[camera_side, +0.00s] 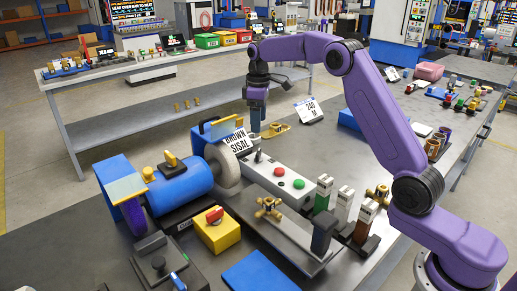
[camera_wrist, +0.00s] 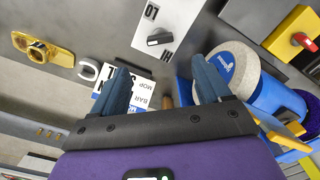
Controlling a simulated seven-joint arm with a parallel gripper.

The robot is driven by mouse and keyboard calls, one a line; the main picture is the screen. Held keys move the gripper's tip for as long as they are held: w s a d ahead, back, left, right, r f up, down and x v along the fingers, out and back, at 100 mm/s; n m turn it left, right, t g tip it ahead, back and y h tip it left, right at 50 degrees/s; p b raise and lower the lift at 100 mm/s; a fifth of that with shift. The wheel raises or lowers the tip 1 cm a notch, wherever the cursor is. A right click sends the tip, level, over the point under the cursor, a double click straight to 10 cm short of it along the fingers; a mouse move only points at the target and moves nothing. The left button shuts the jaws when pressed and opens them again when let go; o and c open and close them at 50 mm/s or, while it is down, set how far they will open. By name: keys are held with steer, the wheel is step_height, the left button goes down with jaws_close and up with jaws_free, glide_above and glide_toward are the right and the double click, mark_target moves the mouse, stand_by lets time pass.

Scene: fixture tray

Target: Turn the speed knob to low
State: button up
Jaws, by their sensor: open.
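The speed knob (camera_wrist: 160,38) is a dark grey bar-shaped knob on a light plate (camera_wrist: 190,14) in the wrist view. The letters LO and HI are printed on opposite sides of it. Which mark its pointer faces is hard to tell. In the side view the knob (camera_side: 258,157) stands at the far end of a pale control box (camera_side: 263,181). My gripper (camera_side: 255,130) points down above the bench, above and beyond the knob. In the wrist view my gripper (camera_wrist: 160,65) has its fingers wide apart with nothing between them; the knob lies past the fingertips.
A blue grinder (camera_side: 182,185) with a pale wheel (camera_side: 222,165) stands left of the box. A BROWN SISAL sign (camera_side: 239,142) stands close behind the wheel. Red and green buttons (camera_side: 279,171) share the box.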

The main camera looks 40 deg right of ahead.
mark_target(258, 151)
step_height(258, 151, down, 11)
steer(key=shift+r, duration=0.1)
stand_by(0.3)
steer(key=c, duration=1.1)
